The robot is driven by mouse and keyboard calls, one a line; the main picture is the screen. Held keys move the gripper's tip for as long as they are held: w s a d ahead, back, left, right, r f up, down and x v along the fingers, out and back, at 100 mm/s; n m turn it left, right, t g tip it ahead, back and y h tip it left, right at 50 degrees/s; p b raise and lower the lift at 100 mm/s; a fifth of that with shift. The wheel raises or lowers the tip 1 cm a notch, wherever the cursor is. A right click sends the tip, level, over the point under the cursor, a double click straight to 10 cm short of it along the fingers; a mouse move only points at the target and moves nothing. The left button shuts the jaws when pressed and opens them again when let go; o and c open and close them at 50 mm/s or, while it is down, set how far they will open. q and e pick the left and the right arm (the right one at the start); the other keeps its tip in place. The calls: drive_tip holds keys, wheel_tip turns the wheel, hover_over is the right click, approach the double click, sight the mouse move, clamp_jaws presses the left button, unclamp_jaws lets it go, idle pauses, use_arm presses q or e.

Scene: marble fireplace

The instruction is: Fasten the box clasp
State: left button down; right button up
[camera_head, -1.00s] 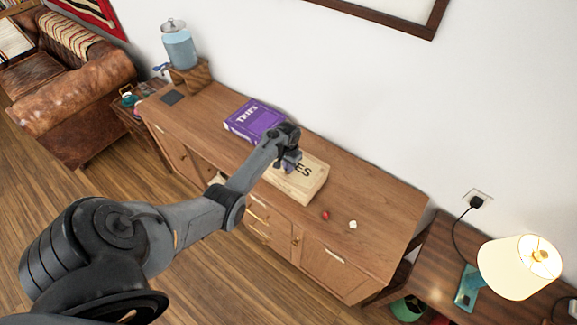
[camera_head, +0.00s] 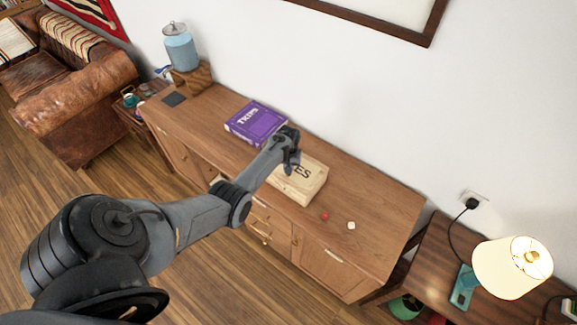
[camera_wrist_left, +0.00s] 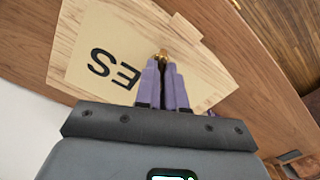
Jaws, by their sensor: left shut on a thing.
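The wooden box (camera_head: 306,183) with dark lettering sits on the sideboard, its lid down; it also shows in the left wrist view (camera_wrist_left: 95,40). My left gripper (camera_head: 291,168) is over the box, its arm hiding part of the lid. In the left wrist view its two purple fingers (camera_wrist_left: 163,75) are close together at a small brass clasp (camera_wrist_left: 163,54) near the lid's edge. The fingers are shut on the clasp, which is mostly hidden between the tips. I cannot tell whether the clasp is hooked. My right gripper is not in view.
A purple game box (camera_head: 256,122) lies on the wooden sideboard (camera_head: 375,210) left of the wooden box. A red die (camera_head: 325,216) and a white die (camera_head: 351,225) lie to the right. A blue drink dispenser (camera_head: 181,50) stands at the far left end.

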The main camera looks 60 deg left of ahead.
use_arm(q)
drive_tip(key=n, duration=0.3)
drive_tip(key=shift+p, duration=0.35)
drive_tip(key=n, duration=0.3)
drive_tip(key=shift+n, duration=0.3)
drive_tip(key=n, duration=0.4)
drive_tip(key=shift+f, duration=0.1)
drive_tip(key=shift+n, duration=1.1)
drive_tip(key=c, duration=1.2)
unclamp_jaws()
